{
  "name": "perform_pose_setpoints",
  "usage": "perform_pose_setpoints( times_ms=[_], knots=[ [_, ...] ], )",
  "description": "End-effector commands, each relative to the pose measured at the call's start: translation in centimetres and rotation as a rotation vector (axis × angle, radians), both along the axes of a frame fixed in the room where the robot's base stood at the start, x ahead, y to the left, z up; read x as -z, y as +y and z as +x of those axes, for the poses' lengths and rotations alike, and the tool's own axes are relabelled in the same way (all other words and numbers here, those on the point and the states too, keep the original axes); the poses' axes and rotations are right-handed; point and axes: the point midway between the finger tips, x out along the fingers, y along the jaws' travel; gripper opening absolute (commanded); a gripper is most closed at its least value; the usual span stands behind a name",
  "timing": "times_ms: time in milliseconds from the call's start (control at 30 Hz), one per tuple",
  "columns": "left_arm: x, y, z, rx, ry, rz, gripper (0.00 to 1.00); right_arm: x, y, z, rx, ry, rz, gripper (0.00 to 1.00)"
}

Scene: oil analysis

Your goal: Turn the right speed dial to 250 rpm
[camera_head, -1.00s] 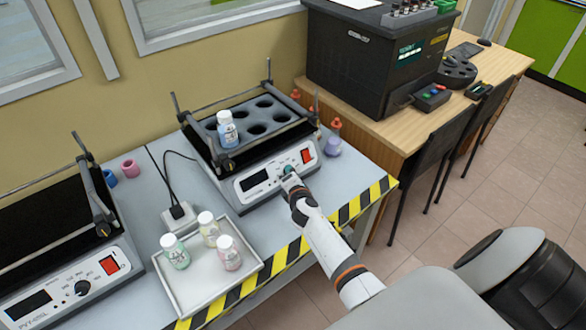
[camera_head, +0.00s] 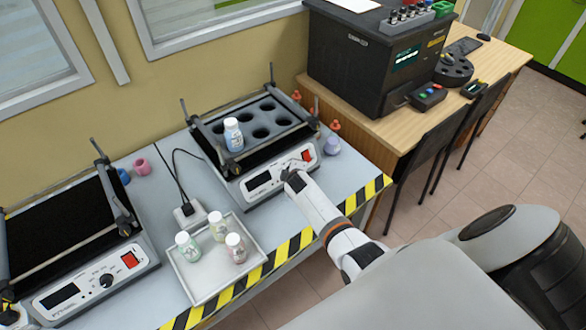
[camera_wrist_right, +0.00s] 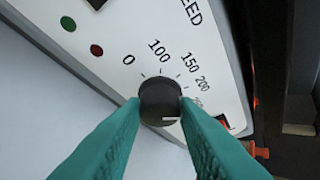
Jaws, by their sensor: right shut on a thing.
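The right shaker (camera_head: 250,188) stands on the bench, its front panel facing me. My right gripper (camera_head: 290,174) is at this panel and mostly covers the dial in the head view. In the wrist view the black speed dial (camera_wrist_right: 160,98) sits between the two teal fingers, which are shut on its sides. A short white mark on the dial points to the right. The printed scale (camera_wrist_right: 165,58) shows 0, 100, 150 and 200; a further number is partly hidden by the right finger. What may be part of my left arm shows at the lower left edge.
A second shaker (camera_head: 90,280) stands at the left. A tray (camera_head: 205,297) with three capped bottles lies between, in front. A white-capped bottle (camera_head: 233,138) stands in the right shaker's rack. A purple flask (camera_head: 332,145) is right of it. Striped tape (camera_head: 285,253) marks the bench edge.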

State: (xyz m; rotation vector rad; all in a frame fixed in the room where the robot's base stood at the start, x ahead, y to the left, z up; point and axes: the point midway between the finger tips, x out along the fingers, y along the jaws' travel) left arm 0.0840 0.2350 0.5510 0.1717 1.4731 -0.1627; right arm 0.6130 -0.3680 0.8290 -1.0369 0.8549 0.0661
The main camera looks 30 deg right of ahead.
Motion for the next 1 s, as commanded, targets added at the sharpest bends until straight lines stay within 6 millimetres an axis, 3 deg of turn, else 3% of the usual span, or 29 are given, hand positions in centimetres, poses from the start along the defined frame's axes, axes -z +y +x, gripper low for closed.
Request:
perform_pose_setpoints(
  times_ms=[400, 1000],
  knots=[
    [-2.2, 0.0, 0.0, 0.0, 0.0, 0.0, 0.71, -0.2, -0.2, 0.0, 0.126, 0.022, 0.233, 0.05],
    [-2.6, 0.0, 0.0, -0.001, -0.001, 0.0, 0.71, 0.0, -0.3, 0.0, 0.159, 0.027, 0.298, 0.05]
  ],
)
